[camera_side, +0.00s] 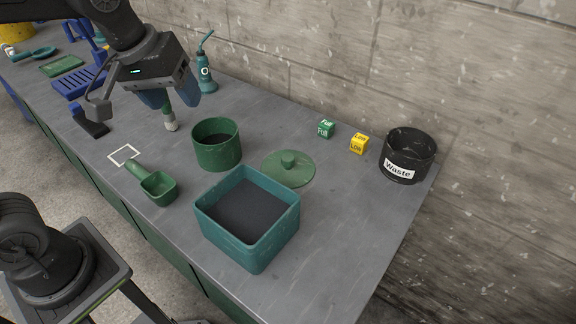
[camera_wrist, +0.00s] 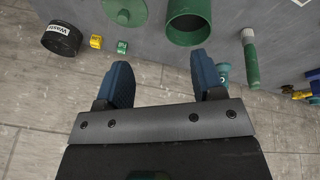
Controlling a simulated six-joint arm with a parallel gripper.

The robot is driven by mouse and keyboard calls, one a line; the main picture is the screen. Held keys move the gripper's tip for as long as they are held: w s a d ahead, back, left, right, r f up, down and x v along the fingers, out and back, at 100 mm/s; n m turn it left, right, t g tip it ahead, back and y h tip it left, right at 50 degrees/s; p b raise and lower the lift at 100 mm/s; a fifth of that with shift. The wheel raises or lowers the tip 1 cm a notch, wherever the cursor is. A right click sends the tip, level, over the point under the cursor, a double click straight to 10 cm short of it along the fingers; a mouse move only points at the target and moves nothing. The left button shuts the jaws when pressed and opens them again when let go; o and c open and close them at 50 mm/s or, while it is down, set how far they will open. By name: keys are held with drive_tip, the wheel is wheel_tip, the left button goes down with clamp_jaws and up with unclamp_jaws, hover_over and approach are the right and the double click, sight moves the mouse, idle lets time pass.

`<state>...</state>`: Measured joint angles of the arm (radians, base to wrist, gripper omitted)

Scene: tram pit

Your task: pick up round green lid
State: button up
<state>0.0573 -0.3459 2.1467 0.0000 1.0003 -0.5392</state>
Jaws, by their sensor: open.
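The round green lid (camera_side: 288,167) lies flat on the grey bench, its knob upward. In the wrist view the lid (camera_wrist: 124,11) shows at the top, partly cut by the frame edge. My gripper (camera_side: 174,101) is in the air above the bench, well to the left of the lid in the side view. Its two blue fingers (camera_wrist: 164,80) are apart with nothing between them. A green-handled brush-like tool (camera_side: 169,115) stands close below the fingers in the side view.
The green pot (camera_side: 217,149) and teal bin (camera_side: 285,222) stand beside the lid. A green scoop (camera_side: 158,187), a teal bottle (camera_side: 207,78), green (camera_side: 326,129) and yellow (camera_side: 359,144) cubes and a black waste bin (camera_side: 407,157) are around. A wall bounds the back.

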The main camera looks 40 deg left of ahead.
drive_tip(key=w+d+f+n+g, duration=0.1)
drive_tip(key=w+d+f+n, duration=0.15)
drive_tip(key=w, duration=0.35)
drive_tip(key=w+d+f+n+g, duration=0.1)
drive_tip(key=w+n, duration=0.3)
drive_tip(key=w, duration=0.2)
drive_tip(key=n+g, duration=0.2)
drive_tip(key=n, duration=0.4)
hover_over(288, 157)
wheel_tip(288, 157, down, 7)
drive_tip(key=f, duration=0.8)
drive_tip(key=shift+w+a+f, duration=0.1)
drive_tip(key=shift+a, duration=0.2)
drive_tip(key=shift+d+f, duration=0.15)
drive_tip(key=shift+f, duration=1.15)
drive_tip(key=shift+d+f, duration=0.1)
drive_tip(key=shift+f, duration=1.15)
drive_tip(key=c, duration=1)
